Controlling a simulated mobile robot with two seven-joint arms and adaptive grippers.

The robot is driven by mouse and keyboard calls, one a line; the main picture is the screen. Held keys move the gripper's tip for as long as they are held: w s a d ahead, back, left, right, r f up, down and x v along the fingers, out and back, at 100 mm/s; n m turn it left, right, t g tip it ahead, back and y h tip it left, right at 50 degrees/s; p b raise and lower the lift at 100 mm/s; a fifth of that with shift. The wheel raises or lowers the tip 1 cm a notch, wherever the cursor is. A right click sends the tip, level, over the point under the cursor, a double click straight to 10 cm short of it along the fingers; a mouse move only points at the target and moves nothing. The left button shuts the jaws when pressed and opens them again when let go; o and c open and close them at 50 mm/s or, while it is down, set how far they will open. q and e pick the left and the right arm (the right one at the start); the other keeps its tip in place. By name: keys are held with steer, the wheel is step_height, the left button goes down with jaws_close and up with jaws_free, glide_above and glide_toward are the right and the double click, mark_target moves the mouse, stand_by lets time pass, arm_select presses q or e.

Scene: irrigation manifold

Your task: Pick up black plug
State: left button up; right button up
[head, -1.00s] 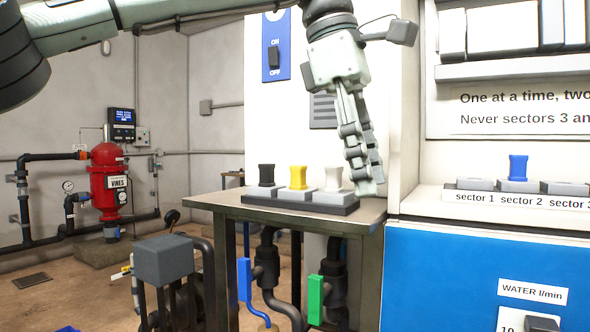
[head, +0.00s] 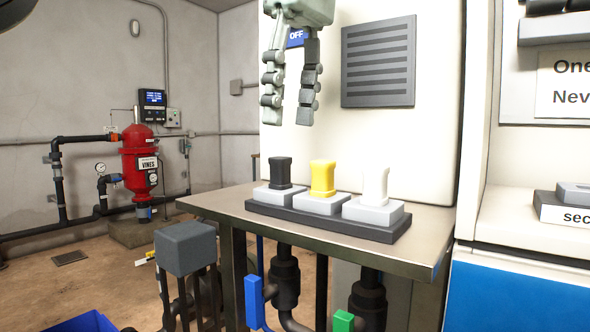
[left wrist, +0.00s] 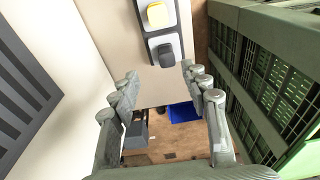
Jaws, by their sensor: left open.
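The black plug (head: 280,172) stands upright on the left grey block of a dark rack on the metal table. A yellow plug (head: 323,178) stands in the middle and a white plug (head: 375,186) on the right. My left gripper (head: 287,118) is open and empty, pointing down above the black plug with a clear gap. In the left wrist view, the black plug (left wrist: 166,55) lies beyond the open fingers (left wrist: 163,103), near the top middle, with the yellow plug (left wrist: 157,14) above it. My right gripper is not in view.
The rack (head: 330,222) sits on the metal table (head: 225,205) before a pale panel with a vent (head: 378,62). A grey box (head: 186,248) stands left of the table. Blue (head: 255,301) and green (head: 343,321) handles hang below it.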

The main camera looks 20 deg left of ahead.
mark_target(281, 162)
arm_select(q)
steer(key=shift+w+f, duration=0.25)
steer(key=shift+f, duration=0.2)
steer(key=shift+s+a+f, duration=0.25)
steer(key=shift+s+f, duration=0.3)
steer(key=shift+f, duration=0.3)
steer(key=f, duration=0.5)
steer(key=shift+s+a, duration=0.1)
steer(key=shift+a, duration=0.25)
steer(key=shift+r, duration=0.1)
steer(key=shift+c, duration=0.5)
jaws_close()
